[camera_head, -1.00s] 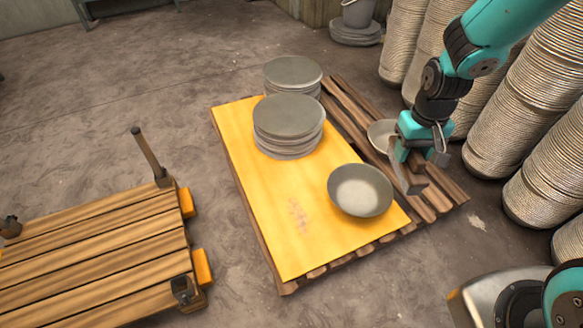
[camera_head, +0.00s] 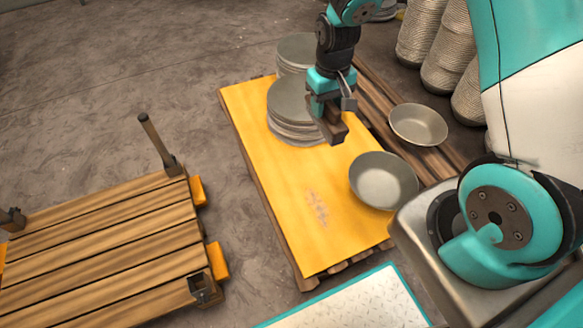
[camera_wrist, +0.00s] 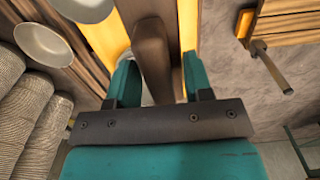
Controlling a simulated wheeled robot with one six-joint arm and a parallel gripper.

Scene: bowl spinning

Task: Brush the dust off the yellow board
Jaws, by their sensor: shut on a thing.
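The yellow board (camera_head: 262,165) lies on a wooden pallet; strips of it also show in the wrist view (camera_wrist: 188,28). A faint brownish dust patch (camera_head: 317,207) is on its front part. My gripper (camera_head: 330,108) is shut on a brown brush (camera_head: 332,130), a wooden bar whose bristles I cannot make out. The gripper is above the board, beside the front plate stack, with the dust patch nearer the camera. In the wrist view, my gripper (camera_wrist: 160,85) has the brush (camera_wrist: 152,50) between its teal fingers.
Plate stacks (camera_head: 290,108) stand on the board's far part. One grey bowl (camera_head: 383,182) sits at the board's right edge, another (camera_head: 418,125) on bare slats. A low wooden cart (camera_head: 110,240) stands left. Tall stacks (camera_head: 440,50) stand at the back right.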

